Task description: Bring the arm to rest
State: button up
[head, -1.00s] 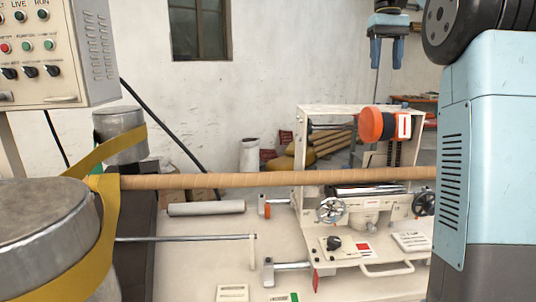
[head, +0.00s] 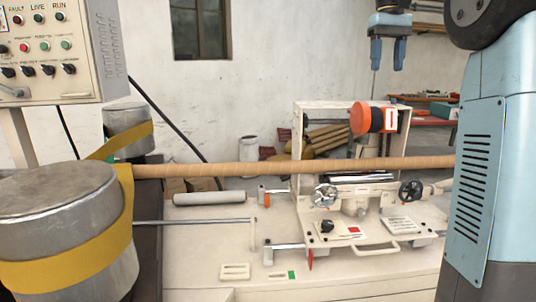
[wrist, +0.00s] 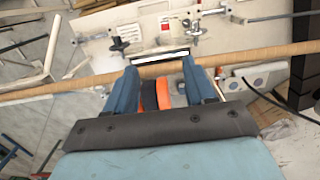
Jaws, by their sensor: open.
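My gripper (head: 388,54) hangs at the top right of the head view, its two blue fingers pointing down. It is open, with nothing between its fingers, high in front of the wall. In the wrist view my gripper (wrist: 158,82) shows its two blue fingers apart, with the machine below and beyond them. An orange and black part (wrist: 160,95) shows through the gap between the fingers, apart from them. A long brown paper tube (head: 290,168) runs level across the machine and also crosses the wrist view (wrist: 265,55).
The winder's carriage (head: 350,215) has handwheels and an orange-black wheel (head: 366,117). At left stand metal drums (head: 60,200) with a yellow belt (head: 75,258), and a control panel (head: 45,50). Red-topped shelving (head: 430,120) stands behind. The wall space left of my gripper is clear.

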jog(key=s+a+f+t, duration=0.3)
jog(key=s+f, duration=0.9)
jog(key=s, duration=0.2)
jog(key=s+a+f+t, duration=0.3)
jog(key=s+f, duration=1)
jog(key=s, duration=0.1)
jog(key=shift+a+m+t, duration=0.3)
jog(key=shift+a+m, duration=0.05)
jog(key=shift+m, duration=0.05)
jog(key=shift+o, duration=0.4)
